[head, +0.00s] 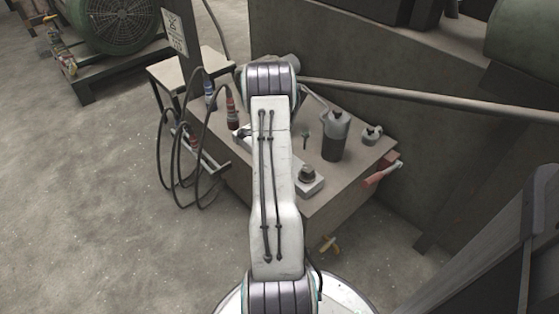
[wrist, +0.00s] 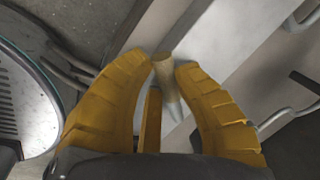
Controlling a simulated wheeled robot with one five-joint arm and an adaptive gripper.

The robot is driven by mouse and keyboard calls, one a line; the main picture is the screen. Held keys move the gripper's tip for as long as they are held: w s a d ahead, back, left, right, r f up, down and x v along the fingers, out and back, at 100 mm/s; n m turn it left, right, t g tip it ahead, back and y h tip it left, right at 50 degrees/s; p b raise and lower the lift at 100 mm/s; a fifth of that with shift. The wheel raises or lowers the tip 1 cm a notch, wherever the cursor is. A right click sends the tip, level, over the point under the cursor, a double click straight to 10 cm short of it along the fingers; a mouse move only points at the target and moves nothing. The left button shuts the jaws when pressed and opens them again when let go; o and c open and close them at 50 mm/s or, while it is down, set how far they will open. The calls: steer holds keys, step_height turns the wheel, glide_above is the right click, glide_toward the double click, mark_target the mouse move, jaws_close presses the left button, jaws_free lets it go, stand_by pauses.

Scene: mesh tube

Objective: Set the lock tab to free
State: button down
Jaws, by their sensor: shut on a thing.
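In the wrist view, the yellow fingers of my gripper (wrist: 167,68) are closed around a short tan rod-like piece (wrist: 165,72) with a pale grey tapered end. Whether this piece is the lock tab I cannot tell. In the head view, my arm hides most of the gripper. A small yellow shape (head: 329,243), low beside my arm near the workbench's front, looks like its fingers. I cannot pick out the lock tab for certain in the head view.
A workbench (head: 340,190) carries a dark grey bottle (head: 336,135), a small block with a knob (head: 309,180) and red bottles (head: 232,110). A red-handled tool (head: 382,173) is at its right edge. Black cables (head: 163,150) hang at left.

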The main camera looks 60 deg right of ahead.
steer(key=shift+a+f, duration=0.2)
steer(key=shift+f, duration=0.05)
steer(key=c, duration=1.5)
jaws_free()
steer(key=shift+s, duration=0.1)
steer(key=o, duration=0.6)
steer(key=shift+d+r, duration=0.1)
steer(key=shift+r, duration=0.1)
step_height(320, 180, up, 12)
steer(key=s+a, duration=0.1)
steer(key=shift+a+f, duration=0.2)
steer(key=shift+a, duration=0.2)
steer(key=shift+s, duration=0.15)
